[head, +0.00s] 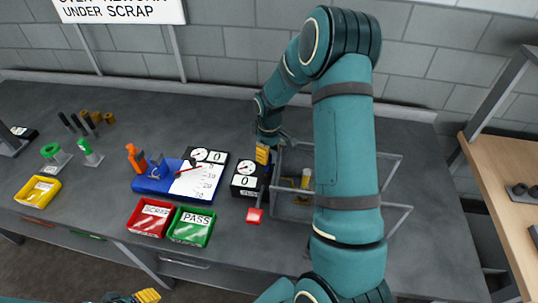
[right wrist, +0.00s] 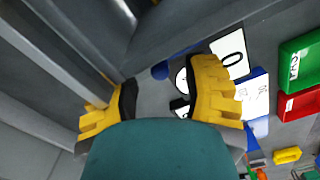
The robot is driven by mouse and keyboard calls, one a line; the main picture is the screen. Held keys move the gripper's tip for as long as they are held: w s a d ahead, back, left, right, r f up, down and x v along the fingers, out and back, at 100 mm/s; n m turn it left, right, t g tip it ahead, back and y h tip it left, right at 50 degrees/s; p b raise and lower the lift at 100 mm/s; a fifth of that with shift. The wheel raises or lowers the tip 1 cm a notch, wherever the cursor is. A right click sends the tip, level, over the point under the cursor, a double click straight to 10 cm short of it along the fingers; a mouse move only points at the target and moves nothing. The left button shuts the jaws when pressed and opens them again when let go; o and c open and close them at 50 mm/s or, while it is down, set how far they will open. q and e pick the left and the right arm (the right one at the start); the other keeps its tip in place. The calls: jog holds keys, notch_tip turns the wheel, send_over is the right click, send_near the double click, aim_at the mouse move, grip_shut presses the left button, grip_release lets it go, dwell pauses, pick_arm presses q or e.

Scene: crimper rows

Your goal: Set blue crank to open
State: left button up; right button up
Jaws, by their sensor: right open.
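A rounded blue piece (right wrist: 160,70), which looks like part of the blue crank, shows in the right wrist view beside a grey bar; most of it is hidden. In the head view a little blue (head: 269,166) shows beside the black gauge box, under my right gripper; the crank's angle cannot be told. My right gripper (right wrist: 161,92) is open, its yellow-tipped fingers wide apart with nothing between them that I can see held. In the head view one of its yellow fingers (head: 262,154) is over the gauge box's right edge. My left gripper (head: 148,296) is at the bottom edge, away from the bench.
A grey open frame (head: 290,212) stands right of the black gauge box (head: 246,180). A red-ended lever (head: 254,215) sticks out in front.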

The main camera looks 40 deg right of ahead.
jog(key=shift+f, duration=0.75)
jog(key=shift+c, duration=0.5)
grip_shut()
